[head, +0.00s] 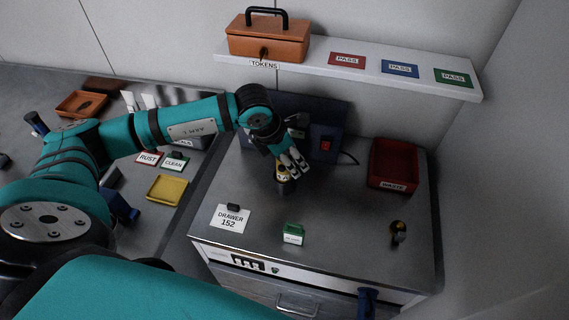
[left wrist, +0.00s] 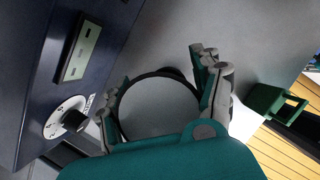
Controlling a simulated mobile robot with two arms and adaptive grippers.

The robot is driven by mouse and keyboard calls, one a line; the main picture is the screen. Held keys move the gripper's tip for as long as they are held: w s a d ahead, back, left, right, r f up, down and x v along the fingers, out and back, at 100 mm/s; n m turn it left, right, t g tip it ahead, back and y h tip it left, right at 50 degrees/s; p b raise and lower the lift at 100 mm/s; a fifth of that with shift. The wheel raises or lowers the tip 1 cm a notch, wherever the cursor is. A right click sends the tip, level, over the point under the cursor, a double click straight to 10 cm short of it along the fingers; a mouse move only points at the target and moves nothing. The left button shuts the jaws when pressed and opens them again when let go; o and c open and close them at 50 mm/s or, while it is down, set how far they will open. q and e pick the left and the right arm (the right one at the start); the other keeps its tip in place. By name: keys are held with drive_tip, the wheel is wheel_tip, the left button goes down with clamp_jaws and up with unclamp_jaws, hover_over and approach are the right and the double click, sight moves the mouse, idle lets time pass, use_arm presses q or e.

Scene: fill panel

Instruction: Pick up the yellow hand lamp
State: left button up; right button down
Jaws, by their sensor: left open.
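A yellow and black object (head: 283,176), which looks like the hand lamp, stands on the grey cabinet top right below my left gripper (head: 291,163). My left gripper points down, open, with its fingers at the lamp's top; I cannot tell if they touch it. In the left wrist view a round grey face with a black rim (left wrist: 160,108) lies between the spread fingers of my left gripper (left wrist: 158,100). The fingers and palm hide part of it. My right gripper is not clearly in view.
A dark blue box with a red switch (head: 326,144) stands close behind the gripper. A red waste bin (head: 392,165), a green block (head: 293,233), a drawer card (head: 230,217) and a small black and yellow item (head: 397,232) are on the cabinet. A shelf (head: 420,84) hangs above.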

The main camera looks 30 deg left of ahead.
use_arm(q)
drive_tip(key=c, duration=1.3)
drive_tip(key=shift+c, duration=0.2)
